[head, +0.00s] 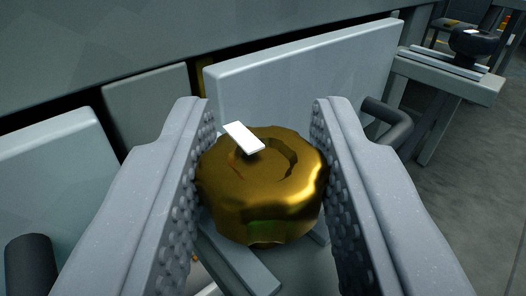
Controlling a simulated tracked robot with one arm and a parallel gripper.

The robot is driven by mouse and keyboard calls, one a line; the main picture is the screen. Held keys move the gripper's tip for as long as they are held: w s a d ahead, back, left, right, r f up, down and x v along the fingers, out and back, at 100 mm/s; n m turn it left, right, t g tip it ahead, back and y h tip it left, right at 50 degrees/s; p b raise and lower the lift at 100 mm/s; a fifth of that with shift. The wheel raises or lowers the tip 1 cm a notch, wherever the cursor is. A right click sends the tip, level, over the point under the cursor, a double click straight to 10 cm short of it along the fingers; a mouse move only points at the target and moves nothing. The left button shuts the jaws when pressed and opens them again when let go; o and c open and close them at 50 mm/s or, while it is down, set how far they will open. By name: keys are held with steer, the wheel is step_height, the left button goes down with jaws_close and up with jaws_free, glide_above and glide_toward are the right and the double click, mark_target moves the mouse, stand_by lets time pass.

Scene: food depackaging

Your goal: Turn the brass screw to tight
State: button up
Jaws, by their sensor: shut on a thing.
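The brass screw (250,205) has a round, scalloped knob-like head and sits in the middle of the head view. A small white bar-shaped marker (243,137) lies on its top, toward the upper left. My gripper (265,150) has its two grey studded fingers on either side of the screw head. Both fingers press on its sides, so the gripper is shut on it. The screw's shaft and whatever it threads into are hidden beneath the head.
Pale panels (305,75) stand upright close behind the screw. A dark curved handle (388,122) is just right of the right finger, and a dark cylinder (30,265) is at lower left. A grey bench (450,80) with a dark knob stands at the back right. Open floor (485,150) shows at right.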

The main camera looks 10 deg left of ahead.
steer(key=shift+a+r, duration=0.1)
steer(key=shift+r, duration=0.1)
steer(key=o, duration=0.9)
steer(key=shift+c, duration=0.2)
steer(key=shift+o, duration=0.4)
steer(key=shift+f, duration=0.1)
steer(key=s+d+p, duration=0.1)
steer(key=s+d, duration=0.1)
steer(key=s, duration=1.1)
steer(key=shift+s, duration=0.3)
steer(key=shift+d, duration=0.1)
